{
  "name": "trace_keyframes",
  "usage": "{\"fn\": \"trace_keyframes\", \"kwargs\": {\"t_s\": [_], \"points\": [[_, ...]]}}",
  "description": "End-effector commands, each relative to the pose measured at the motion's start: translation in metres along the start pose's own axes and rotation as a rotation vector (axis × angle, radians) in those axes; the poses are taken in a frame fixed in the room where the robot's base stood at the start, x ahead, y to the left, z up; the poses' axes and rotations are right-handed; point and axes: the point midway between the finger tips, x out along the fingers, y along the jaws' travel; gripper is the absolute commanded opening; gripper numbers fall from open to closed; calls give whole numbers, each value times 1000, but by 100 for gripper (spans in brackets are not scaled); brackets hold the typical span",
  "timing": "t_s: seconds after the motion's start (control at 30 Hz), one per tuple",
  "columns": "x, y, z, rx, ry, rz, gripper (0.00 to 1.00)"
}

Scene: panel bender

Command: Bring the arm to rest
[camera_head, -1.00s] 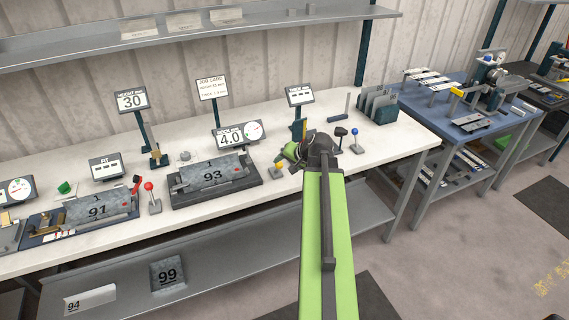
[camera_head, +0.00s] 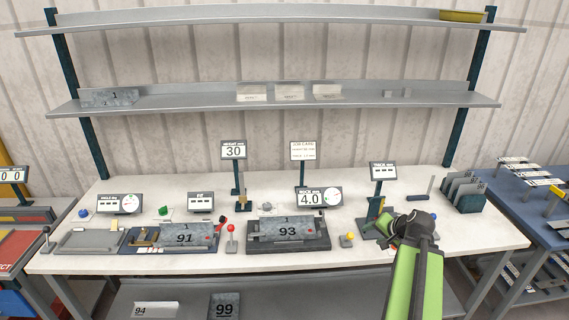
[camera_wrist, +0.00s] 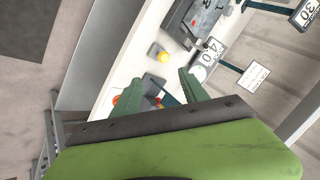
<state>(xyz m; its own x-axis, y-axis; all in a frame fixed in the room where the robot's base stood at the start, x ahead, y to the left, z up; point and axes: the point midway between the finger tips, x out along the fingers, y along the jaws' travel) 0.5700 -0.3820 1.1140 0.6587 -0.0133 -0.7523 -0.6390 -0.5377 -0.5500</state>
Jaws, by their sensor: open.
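My arm reaches out over the right part of the white workbench (camera_head: 340,262) in the head view, with its green link at the lower right. My gripper is mostly hidden behind the dark wrist joint in that view. In the wrist view my gripper (camera_wrist: 188,86) shows two green fingers spread apart with nothing between them. Beyond the fingers are the bench top and a yellow knob (camera_wrist: 163,56). Whether the fingers touch anything on the bench I cannot tell.
Fixtures with plates marked 91 (camera_head: 184,238) and 93 (camera_head: 288,232) stand on the bench. A dark rack (camera_head: 464,194) stands at the right end. A blue table (camera_head: 540,205) is further right. Shelves (camera_head: 270,98) run above.

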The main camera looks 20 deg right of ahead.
Motion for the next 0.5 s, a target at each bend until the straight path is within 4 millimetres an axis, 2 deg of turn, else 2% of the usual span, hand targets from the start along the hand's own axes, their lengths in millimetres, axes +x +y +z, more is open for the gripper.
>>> {"fn": "trace_keyframes", "kwargs": {"t_s": [0.07,0.13,0.17,0.23,0.27,0.3,0.37,0.4,0.47,0.5], "points": [[7,-9,7,-15,-11,-7,52],[23,-30,24,-51,-37,-25,52],[32,-44,35,-73,-54,-36,52],[56,-82,70,-140,-102,-66,52],[67,-99,88,-175,-125,-78,52],[80,-121,115,-228,-158,-86,52],[97,-148,158,-313,-216,-87,52],[106,-163,187,-374,-256,-82,52],[117,-180,233,-472,-319,-65,52],[122,-188,263,-539,-361,-49,52]]}}
